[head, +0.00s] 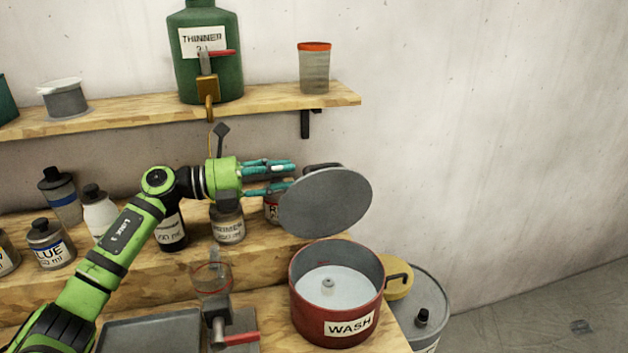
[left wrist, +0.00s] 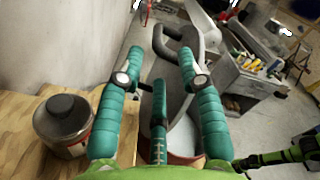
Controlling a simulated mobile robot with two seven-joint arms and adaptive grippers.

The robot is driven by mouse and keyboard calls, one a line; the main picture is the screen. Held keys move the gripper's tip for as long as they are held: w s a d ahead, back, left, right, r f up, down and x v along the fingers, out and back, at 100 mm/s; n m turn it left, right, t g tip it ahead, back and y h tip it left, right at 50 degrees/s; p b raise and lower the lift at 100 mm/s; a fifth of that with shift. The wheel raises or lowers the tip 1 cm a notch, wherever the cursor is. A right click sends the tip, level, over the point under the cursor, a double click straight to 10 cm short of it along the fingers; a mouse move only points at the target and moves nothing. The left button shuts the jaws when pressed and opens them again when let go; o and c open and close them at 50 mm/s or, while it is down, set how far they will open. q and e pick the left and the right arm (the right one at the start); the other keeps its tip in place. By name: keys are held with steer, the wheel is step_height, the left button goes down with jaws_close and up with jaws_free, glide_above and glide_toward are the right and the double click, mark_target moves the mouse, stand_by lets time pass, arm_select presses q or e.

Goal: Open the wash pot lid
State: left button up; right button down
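The wash pot (head: 308,312) is a red pot labelled WASH on the bench, with pale liquid and a small knob-like piece inside. Its grey round lid (head: 326,205) stands tilted up above the back rim, so the pot is uncovered. Whether a hinge joins them is unclear. My left gripper (head: 290,176) is at the lid's back, by its dark handle. In the left wrist view, the teal fingers (left wrist: 160,62) are spread apart, and the looped handle (left wrist: 186,36) is just beyond and between their tips. I see no firm grip.
A shelf (head: 275,97) above holds a green thinner jug (head: 206,75) and an orange-lidded cup (head: 314,70). Paint bottles and a primer jar (head: 228,225) stand behind my left arm. A red-handled clamp or valve (head: 232,335) and a tray (head: 150,335) are left of the pot.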

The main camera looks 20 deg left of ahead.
mark_target(314, 168)
arm_select(q)
steer(key=p+x, duration=0.3)
steer(key=x, duration=0.3)
steer(key=shift+w+d+r+p, duration=0.15)
steer(key=shift+w+p, duration=0.1)
steer(key=shift+p, duration=0.1)
steer(key=shift+w+d, duration=0.15)
steer(key=shift+f, duration=0.2)
jaws_close()
